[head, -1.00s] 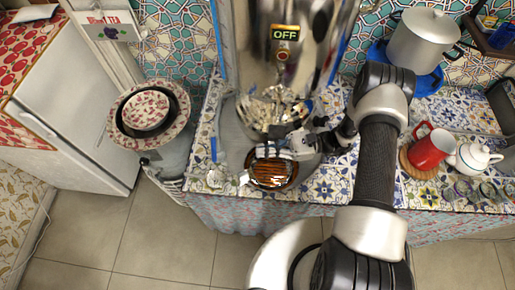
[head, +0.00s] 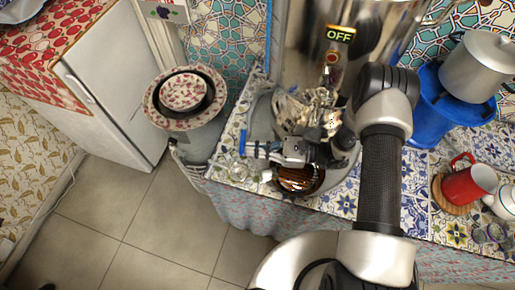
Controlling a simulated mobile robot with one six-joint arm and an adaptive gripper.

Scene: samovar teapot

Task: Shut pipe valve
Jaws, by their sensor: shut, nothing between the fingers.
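A large shiny metal samovar (head: 305,50) stands on the tiled counter with a lit OFF sign (head: 339,34) on its front. A thin blue pipe (head: 268,35) runs down along its left side. A small blue part (head: 243,147), possibly the pipe valve's handle, shows low at the left. My gripper (head: 272,152) points left at this blue part, beside or touching it; I cannot tell which. Its fingers look shut with nothing between them. My gripper and arm hide part of the samovar's lower front.
A brown round dish (head: 300,178) sits just below my gripper, near the counter's front edge. Glasses (head: 238,171) stand at the left edge. A red mug (head: 468,185) and a pot (head: 478,66) are at the right. Stacked bowls (head: 184,92) stand left of the counter.

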